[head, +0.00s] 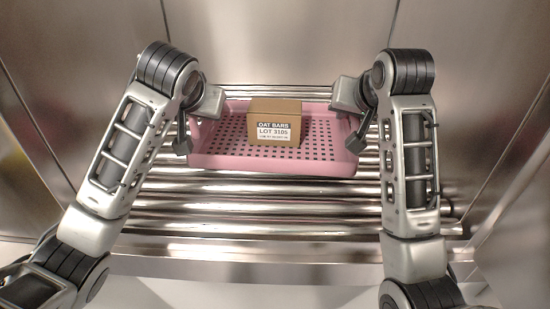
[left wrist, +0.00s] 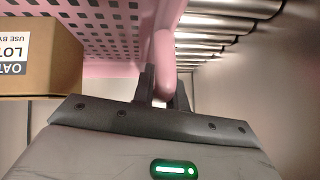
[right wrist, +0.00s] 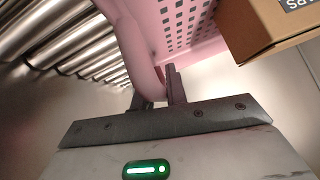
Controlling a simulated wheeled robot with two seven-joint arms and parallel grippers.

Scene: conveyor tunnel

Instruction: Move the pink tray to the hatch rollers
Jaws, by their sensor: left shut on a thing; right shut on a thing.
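The pink tray (head: 225,158) has a perforated floor and sits on or just above the rollers in the head view; I cannot tell if it touches them. A brown box (head: 275,122) labelled "OAT BARS LOT 3105" stands upright in it. My left gripper (head: 184,140) is shut on the tray's left rim, and the rim shows between its fingers in the left wrist view (left wrist: 164,88). My right gripper (head: 357,137) is shut on the tray's right rim, also seen in the right wrist view (right wrist: 152,88).
Shiny metal rollers (head: 290,210) run left to right beneath and in front of the tray, and a few show behind it. Metal walls (head: 280,40) enclose the back and both sides. The rollers in front of the tray are bare.

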